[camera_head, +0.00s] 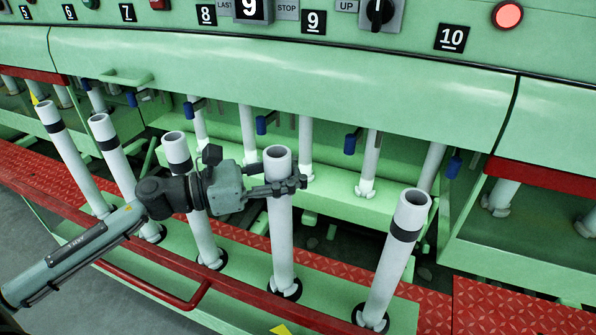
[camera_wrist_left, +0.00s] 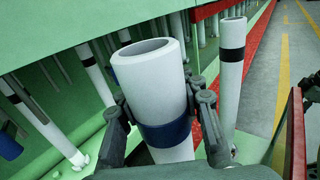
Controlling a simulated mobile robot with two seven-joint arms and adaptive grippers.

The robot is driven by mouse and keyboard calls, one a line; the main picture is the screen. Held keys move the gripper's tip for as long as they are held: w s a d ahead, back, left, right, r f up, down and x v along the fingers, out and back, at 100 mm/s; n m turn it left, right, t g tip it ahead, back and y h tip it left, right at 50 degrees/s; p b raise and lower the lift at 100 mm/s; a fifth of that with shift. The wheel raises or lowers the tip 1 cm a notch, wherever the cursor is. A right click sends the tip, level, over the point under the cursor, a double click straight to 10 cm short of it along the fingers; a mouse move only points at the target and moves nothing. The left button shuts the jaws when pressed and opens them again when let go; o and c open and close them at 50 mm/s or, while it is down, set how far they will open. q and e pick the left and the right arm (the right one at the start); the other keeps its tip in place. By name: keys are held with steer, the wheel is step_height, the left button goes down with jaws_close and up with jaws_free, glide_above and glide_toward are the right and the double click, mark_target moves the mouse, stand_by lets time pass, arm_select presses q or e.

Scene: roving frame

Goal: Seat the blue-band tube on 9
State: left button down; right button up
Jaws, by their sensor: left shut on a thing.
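The blue-band tube (camera_head: 281,235) is white and stands nearly upright in the head view. Its blue band (camera_wrist_left: 167,132) shows in the left wrist view, with the open top rim above it. My left gripper (camera_head: 279,186) is shut around the tube's upper part, and its fingers hide the band in the head view. The tube's lower end is at a black ring (camera_head: 285,289) on the green ledge; I cannot tell how deep it sits. The number 9 plate (camera_head: 313,22) is on the panel above, slightly right of the tube. My right gripper is not in view.
Black-band tubes stand on both sides: one on the right (camera_head: 397,258), one close on the left (camera_head: 203,230), others farther left. Blue-handled levers (camera_head: 351,143) hang under the green cover (camera_head: 290,75) behind. A red rail (camera_head: 150,258) runs in front.

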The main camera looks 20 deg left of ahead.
arm_select(q)
steer(key=shift+f, duration=0.15)
stand_by(0.3)
steer(key=shift+f+b, duration=1)
steer(key=shift+b, duration=0.05)
steer(key=c, duration=0.9)
jaws_free()
steer(key=shift+o, duration=0.2)
steer(key=o, duration=0.7)
